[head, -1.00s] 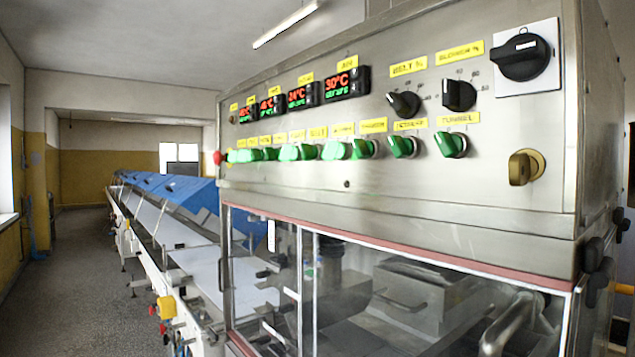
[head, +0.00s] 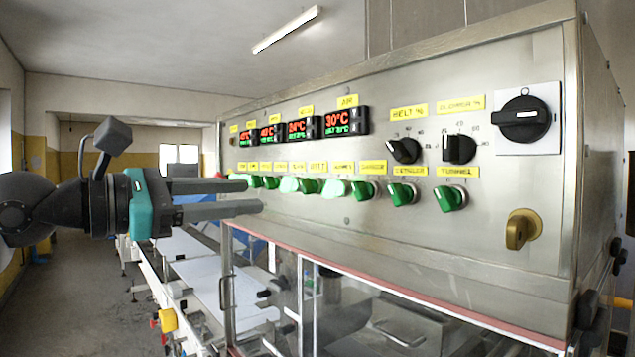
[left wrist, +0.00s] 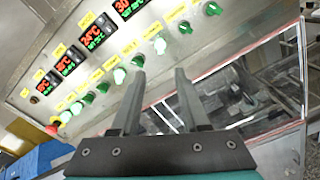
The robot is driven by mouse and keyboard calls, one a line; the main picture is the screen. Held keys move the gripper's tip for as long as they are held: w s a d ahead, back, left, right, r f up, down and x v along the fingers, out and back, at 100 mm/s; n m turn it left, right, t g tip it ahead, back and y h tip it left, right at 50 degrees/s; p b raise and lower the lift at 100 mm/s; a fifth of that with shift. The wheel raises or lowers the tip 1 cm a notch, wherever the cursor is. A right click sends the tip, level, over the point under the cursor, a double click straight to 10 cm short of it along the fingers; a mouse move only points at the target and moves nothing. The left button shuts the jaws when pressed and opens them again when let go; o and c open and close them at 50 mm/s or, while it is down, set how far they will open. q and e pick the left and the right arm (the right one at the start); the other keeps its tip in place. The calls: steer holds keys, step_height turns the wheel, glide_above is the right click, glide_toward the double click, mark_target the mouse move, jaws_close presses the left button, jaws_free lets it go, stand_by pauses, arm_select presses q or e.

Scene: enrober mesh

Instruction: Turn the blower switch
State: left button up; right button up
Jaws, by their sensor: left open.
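A row of green switches runs along the steel control panel (head: 520,190), each under a yellow label. One label, too blurred to be sure of, looks like "BLOWER"; the lit pale-green switch (head: 336,188) sits below it and also shows in the left wrist view (left wrist: 160,45). A black dial (head: 459,149) sits under a label that looks like "BLOWER %". My left gripper (head: 253,197) is open and empty, its fingers pointing right along the panel and overlapping the row's left end in the head view. In the left wrist view the gripper (left wrist: 159,66) faces the row. Contact cannot be judged.
Red displays (head: 347,121) sit above the switches. A black rotary switch (head: 523,118) and a brass-coloured knob (head: 521,229) are at the right. Below are a glazed enclosure (head: 380,310) and a conveyor (head: 200,275) running back left. The aisle at left is clear.

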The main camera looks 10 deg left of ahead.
mark_target(326, 190)
arm_select(q)
steer(key=p+x, duration=0.5)
steer(key=x, duration=0.7)
steer(key=shift+d+r, duration=0.1)
steer(key=shift+r, duration=0.05)
steer(key=shift+w+d+p, duration=0.45)
steer(key=shift+w+p, duration=0.05)
steer(key=shift+w, duration=0.1)
jaws_close()
